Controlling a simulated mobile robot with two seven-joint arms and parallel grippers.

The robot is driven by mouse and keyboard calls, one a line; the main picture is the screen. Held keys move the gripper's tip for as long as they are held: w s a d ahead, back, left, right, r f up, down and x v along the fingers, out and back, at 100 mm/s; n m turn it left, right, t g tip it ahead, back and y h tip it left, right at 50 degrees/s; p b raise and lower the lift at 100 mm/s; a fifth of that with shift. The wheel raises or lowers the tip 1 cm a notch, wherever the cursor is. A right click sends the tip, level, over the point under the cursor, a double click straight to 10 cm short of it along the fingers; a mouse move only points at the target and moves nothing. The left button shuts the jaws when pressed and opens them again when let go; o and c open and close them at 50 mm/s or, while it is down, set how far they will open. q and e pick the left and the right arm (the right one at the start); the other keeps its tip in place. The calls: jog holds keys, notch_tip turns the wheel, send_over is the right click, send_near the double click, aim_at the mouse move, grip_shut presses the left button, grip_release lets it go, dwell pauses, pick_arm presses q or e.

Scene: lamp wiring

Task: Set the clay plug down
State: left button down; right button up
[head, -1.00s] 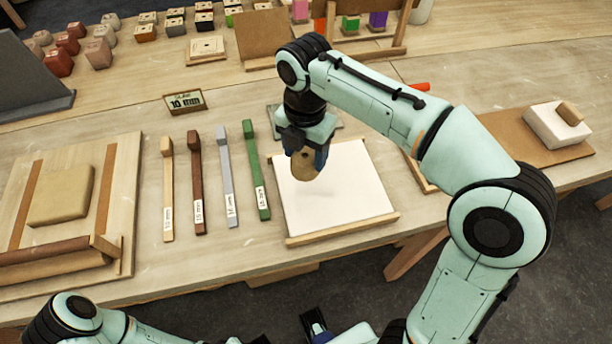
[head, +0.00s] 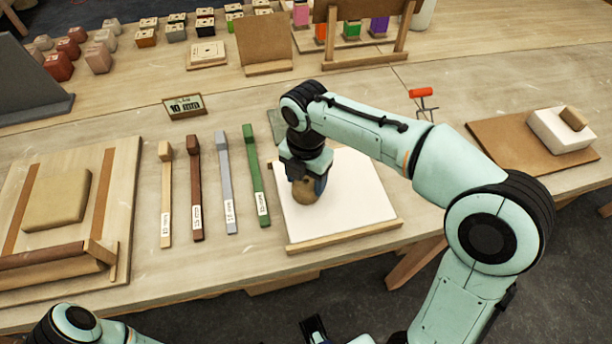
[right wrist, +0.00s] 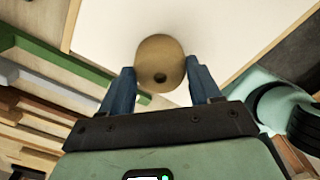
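The clay plug (head: 303,191) is a tan rounded lump with a small dark hole, which shows in the right wrist view (right wrist: 160,62). My right gripper (head: 307,184) is shut on it, with a blue finger on each side in the right wrist view (right wrist: 161,82). The plug is over the left part of the white board (head: 345,205); I cannot tell whether it touches the surface. My left gripper (head: 318,330) shows only partly at the bottom edge, and its opening cannot be made out.
Brown, grey and green sticks (head: 227,185) lie left of the board. A wooden frame with a clay slab (head: 57,199) is at far left.

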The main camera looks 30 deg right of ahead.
aim_at(306, 182)
jog(key=o, duration=0.4)
notch_tip(306, 182, up, 12)
jog(key=p, duration=0.3)
jog(key=shift+r, duration=0.15)
dwell(0.5)
